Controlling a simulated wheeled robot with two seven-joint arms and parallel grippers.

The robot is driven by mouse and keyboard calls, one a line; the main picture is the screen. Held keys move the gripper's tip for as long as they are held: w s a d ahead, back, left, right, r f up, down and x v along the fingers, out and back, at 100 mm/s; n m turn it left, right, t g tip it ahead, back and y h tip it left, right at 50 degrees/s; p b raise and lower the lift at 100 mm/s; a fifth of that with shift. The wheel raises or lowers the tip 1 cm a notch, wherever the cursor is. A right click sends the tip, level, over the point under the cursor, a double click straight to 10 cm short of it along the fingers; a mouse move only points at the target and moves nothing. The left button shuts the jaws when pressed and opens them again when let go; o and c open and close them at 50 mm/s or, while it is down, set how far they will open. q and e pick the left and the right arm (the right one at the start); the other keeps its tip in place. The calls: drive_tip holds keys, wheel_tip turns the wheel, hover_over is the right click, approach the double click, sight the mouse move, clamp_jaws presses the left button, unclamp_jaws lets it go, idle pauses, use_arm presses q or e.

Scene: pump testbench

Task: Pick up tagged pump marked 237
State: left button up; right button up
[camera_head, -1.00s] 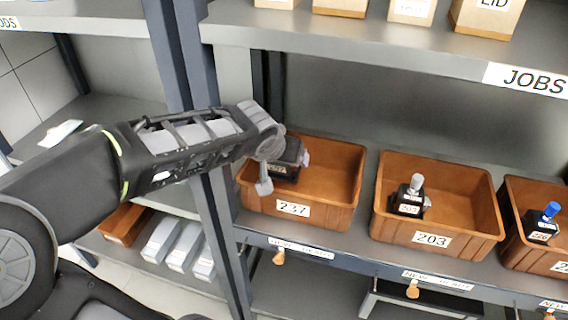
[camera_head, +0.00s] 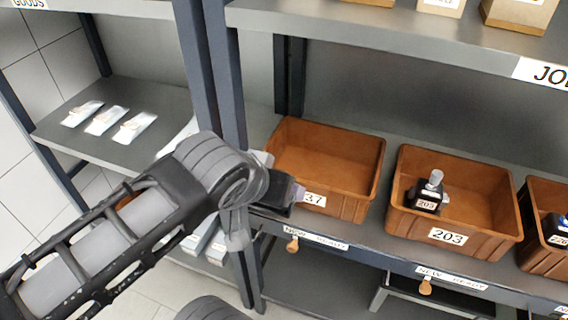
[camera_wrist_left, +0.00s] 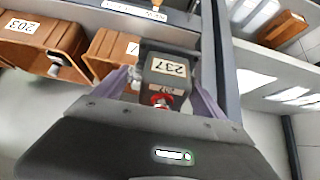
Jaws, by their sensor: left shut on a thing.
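The black pump marked 237 (camera_wrist_left: 165,72) is between the fingers of my left gripper (camera_wrist_left: 160,95) in the left wrist view, with its white 237 label facing the camera and a red part near its lower end. In the head view my left gripper (camera_head: 280,188) holds the dark pump (camera_head: 279,192) at the front left corner of the brown bin marked 237 (camera_head: 345,205). The gripper and pump cover part of that bin's label. The visible inside of the bin is empty. My right gripper is not in view.
A brown bin marked 203 (camera_head: 455,238) holds another black pump (camera_head: 427,194). Another brown bin (camera_head: 541,255) stands at the right edge. A dark shelf post (camera_head: 228,90) rises just left of the held pump. A shelf at left holds white packets (camera_head: 134,127). An upper shelf (camera_head: 390,38) carries boxes.

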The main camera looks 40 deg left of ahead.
use_arm(q)
drive_tip(key=s+d+r+g+h+p, duration=0.1)
drive_tip(key=s+d+r+g+p, duration=0.1)
drive_tip(key=s, duration=0.3)
drive_tip(key=shift+s+g, duration=0.25)
drive_tip(key=shift+g, duration=0.35)
drive_tip(key=shift+w, duration=0.1)
